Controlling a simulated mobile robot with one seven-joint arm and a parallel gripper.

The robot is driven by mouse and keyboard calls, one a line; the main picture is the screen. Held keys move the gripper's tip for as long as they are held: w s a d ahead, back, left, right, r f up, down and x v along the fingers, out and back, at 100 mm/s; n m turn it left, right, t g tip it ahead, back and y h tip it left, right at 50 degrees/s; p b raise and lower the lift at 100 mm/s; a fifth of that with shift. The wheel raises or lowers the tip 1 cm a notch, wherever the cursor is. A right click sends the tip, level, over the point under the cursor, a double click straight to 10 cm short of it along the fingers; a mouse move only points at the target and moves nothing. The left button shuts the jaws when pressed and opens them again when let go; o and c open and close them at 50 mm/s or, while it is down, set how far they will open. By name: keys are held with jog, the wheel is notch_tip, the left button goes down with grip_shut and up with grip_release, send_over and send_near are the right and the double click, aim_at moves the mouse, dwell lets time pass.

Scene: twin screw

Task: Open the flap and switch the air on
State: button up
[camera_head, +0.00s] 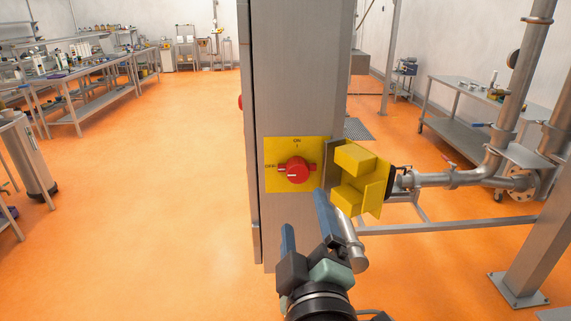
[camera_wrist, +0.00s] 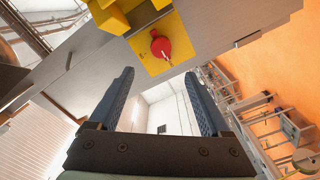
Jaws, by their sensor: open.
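A red rotary knob (camera_head: 296,170) sits on a yellow plate (camera_head: 273,146) on the front of a grey metal cabinet. The plate reads ON at the top; the label at left is too small to read surely. The knob's white mark points left. The yellow box-shaped flap (camera_head: 372,196) stands swung out to the right, leaving the knob uncovered. My gripper (camera_head: 304,211) is open and empty, below and in front of the knob. In the wrist view the knob (camera_wrist: 160,46) shows beyond the open fingertips (camera_wrist: 159,76), apart from them, with part of the flap (camera_wrist: 107,15) at upper left.
The steel cabinet (camera_head: 300,80) stands in the centre. Pipes with a flange (camera_head: 515,180) and a steel post stand at right, close to the flap. Benches with lab items (camera_head: 90,80) line the left. The orange floor (camera_head: 150,200) at left is clear.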

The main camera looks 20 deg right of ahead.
aim_at(299, 175)
jog(key=p+x, duration=0.4)
jog(key=x, duration=0.7)
jog(key=shift+d+f, duration=0.1)
jog(key=shift+d, duration=0.1)
jog(key=shift+w+d+f, duration=0.15)
jog(key=shift+w+d, duration=0.1)
jog(key=shift+w, duration=0.45)
grip_shut()
